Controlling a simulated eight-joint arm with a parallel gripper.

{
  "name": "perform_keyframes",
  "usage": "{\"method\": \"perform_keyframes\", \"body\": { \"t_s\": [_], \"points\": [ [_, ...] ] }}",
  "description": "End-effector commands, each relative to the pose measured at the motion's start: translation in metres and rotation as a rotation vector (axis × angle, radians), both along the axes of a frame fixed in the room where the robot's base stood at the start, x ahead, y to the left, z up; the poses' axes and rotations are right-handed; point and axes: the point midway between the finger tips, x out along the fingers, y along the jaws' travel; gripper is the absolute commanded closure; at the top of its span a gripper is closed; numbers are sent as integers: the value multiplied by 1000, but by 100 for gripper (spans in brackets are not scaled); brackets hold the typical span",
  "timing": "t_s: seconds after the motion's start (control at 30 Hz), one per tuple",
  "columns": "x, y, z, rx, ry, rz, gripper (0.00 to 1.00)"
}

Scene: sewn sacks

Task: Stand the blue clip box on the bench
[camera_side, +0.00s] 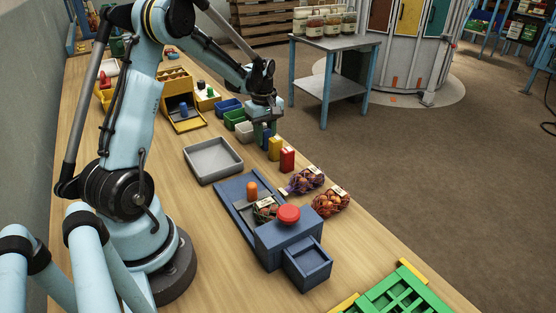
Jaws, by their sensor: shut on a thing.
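My gripper (264,124) points down over the bench (205,220), at the end of the row of small bins. It is shut on the blue clip box (266,136), of which only a small blue part shows between and below the fingers. The box looks roughly upright. I cannot tell whether its base touches the bench. A yellow box (275,148) and a red box (288,159) stand upright just in front and to the right of it.
Blue, green and pale bins (244,132) sit close left of my gripper. A grey tray (213,160) lies nearer. Two net sacks (331,202) lie beyond the blue machine with a red button (289,214). A green crate (408,292) is at the front right.

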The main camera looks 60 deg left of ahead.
Motion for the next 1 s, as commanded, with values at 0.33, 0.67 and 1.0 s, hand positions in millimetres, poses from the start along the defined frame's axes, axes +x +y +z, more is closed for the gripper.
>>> {"method": "perform_keyframes", "body": {
  "t_s": [0.33, 0.67, 1.0],
  "points": [
    [0, 0, -3, 0, 0, 0, 43],
    [0, 0, 3, 0, 0, 0, 43],
    [0, 0, 60, 0, 0, 0, 43]
  ]
}}
